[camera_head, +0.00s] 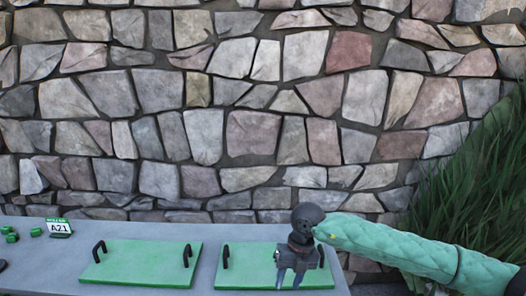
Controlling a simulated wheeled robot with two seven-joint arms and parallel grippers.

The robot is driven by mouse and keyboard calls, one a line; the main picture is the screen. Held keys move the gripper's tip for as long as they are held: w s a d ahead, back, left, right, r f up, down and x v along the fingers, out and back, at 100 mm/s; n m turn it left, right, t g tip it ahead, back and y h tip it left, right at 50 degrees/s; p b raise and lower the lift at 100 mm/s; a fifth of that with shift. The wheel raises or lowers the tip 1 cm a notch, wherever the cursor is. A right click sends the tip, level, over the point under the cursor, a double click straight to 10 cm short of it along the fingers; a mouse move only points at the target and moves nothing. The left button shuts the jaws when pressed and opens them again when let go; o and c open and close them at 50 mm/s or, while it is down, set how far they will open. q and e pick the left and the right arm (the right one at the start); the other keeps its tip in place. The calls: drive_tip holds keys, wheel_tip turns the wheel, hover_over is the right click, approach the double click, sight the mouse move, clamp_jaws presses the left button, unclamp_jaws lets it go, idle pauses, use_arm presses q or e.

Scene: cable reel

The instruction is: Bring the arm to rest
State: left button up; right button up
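My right arm, in a green padded sleeve, comes in from the right in the head view. Its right gripper (290,283) points down over the right green tray. Its two grey fingers look apart, with nothing visible between them. I cannot tell how high it hangs above the tray. My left gripper is not in view. No cable reel can be made out.
Two flat green trays, left (140,264) and right (236,279), with black handles, lie on a grey table (50,278). At left are an "A21" sign (59,228) and small green pieces (12,237). A stone wall (200,130) stands behind; grass (475,180) grows at right.

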drive_tip(key=s+a+r+g+y, duration=0.1)
drive_tip(key=s+a+y, duration=0.4)
drive_tip(key=a, duration=0.3)
drive_tip(key=s+a+r+g+y, duration=0.2)
drive_tip(key=s+a+y, duration=0.25)
drive_tip(key=a, duration=0.35)
drive_tip(key=a+r+m+t+y, duration=0.4)
drive_tip(key=r+m+t+y, duration=0.4)
drive_tip(key=r+y, duration=0.3)
drive_tip(key=w+d+f+m+t+h, duration=0.35)
drive_tip(key=d+m+t+h, duration=0.5)
drive_tip(key=m+t, duration=0.65)
drive_tip(key=s+d+f+m+g+h, duration=0.1)
drive_tip(key=d+f+m+g+h, duration=0.2)
drive_tip(key=d+f+m+h, duration=0.95)
drive_tip(key=s+d+f+g, duration=0.3)
drive_tip(key=s+f+g, duration=0.3)
drive_tip(key=s+f, duration=0.55)
drive_tip(key=s+d+f+g, duration=0.1)
drive_tip(key=s+f+g, duration=0.2)
drive_tip(key=s+f, duration=0.2)
drive_tip(key=s+d+f+g, duration=0.2)
drive_tip(key=s+f+g, duration=0.2)
drive_tip(key=s, duration=0.7)
drive_tip(key=shift+s+f+g, duration=0.3)
drive_tip(key=shift+s+f, duration=0.05)
drive_tip(key=shift+f, duration=0.25)
